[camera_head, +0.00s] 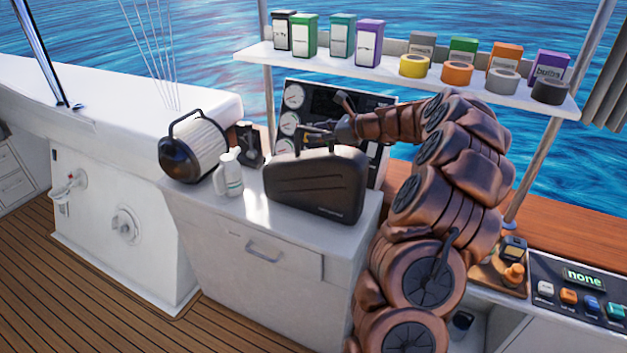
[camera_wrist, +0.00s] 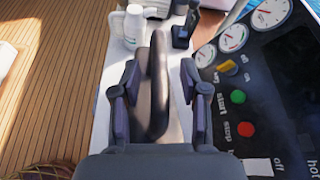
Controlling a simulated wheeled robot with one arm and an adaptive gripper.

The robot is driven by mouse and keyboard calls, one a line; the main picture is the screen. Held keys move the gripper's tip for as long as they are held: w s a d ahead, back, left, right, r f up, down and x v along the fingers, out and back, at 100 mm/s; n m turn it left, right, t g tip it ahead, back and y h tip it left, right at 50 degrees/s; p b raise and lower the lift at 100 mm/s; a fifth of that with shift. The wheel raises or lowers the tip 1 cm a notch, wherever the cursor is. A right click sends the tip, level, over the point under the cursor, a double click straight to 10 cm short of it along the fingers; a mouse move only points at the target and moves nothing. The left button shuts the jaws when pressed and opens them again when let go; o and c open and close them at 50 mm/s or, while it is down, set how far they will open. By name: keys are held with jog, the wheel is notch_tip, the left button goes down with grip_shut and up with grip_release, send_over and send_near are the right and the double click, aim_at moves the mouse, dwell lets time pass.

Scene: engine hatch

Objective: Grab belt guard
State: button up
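The belt guard appears to be the dark, flat, case-like cover (camera_head: 315,187) standing upright on the white cabinet. In the wrist view its narrow top edge (camera_wrist: 158,85) runs up the picture between my fingers. My gripper (camera_head: 322,128) is just above and behind its top edge in the head view. In the wrist view my gripper (camera_wrist: 157,100) is open, one finger on each side of the cover, with gaps on both sides. I cannot tell how deep the fingers reach around it.
A gauge panel (camera_head: 325,100) stands close behind the cover. A white jug (camera_head: 229,174), a black-and-white cylindrical filter (camera_head: 193,148) and a small black item (camera_head: 249,145) are to the left. A shelf (camera_head: 395,68) with boxes and tape rolls hangs above. A button panel (camera_head: 583,293) is at right.

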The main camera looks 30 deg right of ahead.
grip_shut()
jog(key=shift+r, duration=0.1)
dwell(0.7)
